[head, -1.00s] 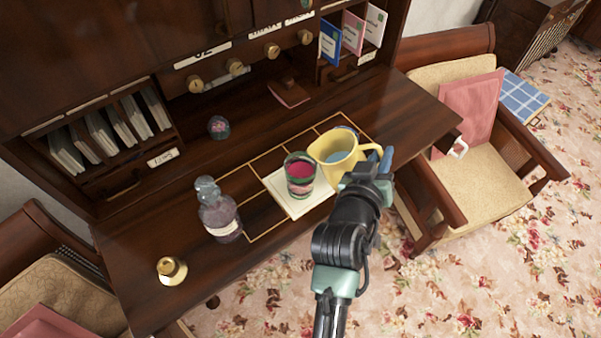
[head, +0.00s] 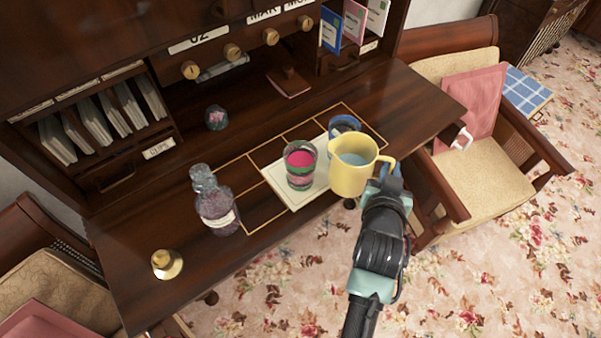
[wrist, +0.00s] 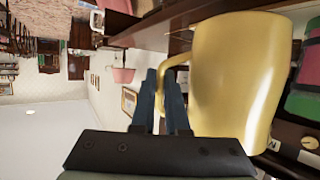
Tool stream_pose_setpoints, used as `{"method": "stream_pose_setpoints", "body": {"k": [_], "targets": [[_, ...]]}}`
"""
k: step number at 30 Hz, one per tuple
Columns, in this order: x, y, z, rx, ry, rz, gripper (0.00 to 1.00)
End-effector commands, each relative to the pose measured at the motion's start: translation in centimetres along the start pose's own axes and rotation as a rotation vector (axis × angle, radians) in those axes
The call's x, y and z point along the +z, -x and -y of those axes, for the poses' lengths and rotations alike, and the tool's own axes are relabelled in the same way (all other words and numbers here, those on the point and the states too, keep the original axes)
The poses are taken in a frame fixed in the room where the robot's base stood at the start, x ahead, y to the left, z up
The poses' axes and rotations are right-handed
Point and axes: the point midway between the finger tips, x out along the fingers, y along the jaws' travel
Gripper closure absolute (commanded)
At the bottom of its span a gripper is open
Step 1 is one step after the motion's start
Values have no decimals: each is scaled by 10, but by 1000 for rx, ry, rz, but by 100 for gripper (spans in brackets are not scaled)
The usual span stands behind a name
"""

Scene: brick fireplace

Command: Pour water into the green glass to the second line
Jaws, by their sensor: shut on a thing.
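A yellow mug (head: 347,181) holds pale blue water and looks about upright. My gripper (head: 386,176) is shut on its handle, at the mug's right side. In the wrist view the mug (wrist: 235,75) stands beside my gripper's fingers (wrist: 165,78), which grip the handle. The green glass (head: 300,181), banded in green and dark tones with pink-red inside, stands left of the mug on a pale mat (head: 290,200). Part of it shows at the right edge of the wrist view (wrist: 304,104). Its lines cannot be made out.
A blue glass (head: 344,124) stands behind the mug. A stoppered bottle (head: 217,213) and a brass bell-like object (head: 167,265) are on the left of the desk (head: 130,220). A small paperweight (head: 215,118) sits further back. A chair (head: 450,90) is at the right.

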Motion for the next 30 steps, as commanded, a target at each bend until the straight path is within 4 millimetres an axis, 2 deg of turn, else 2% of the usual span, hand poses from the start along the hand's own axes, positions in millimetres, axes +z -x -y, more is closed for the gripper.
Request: {"method": "stream_pose_setpoints", "body": {"k": [14, 27, 30], "targets": [[-1, -1, -1, -3, -11, -6, 100], [-28, 10, 0, -3, -10, -6, 100], [-29, 11, 0, -3, -10, -6, 100]]}}
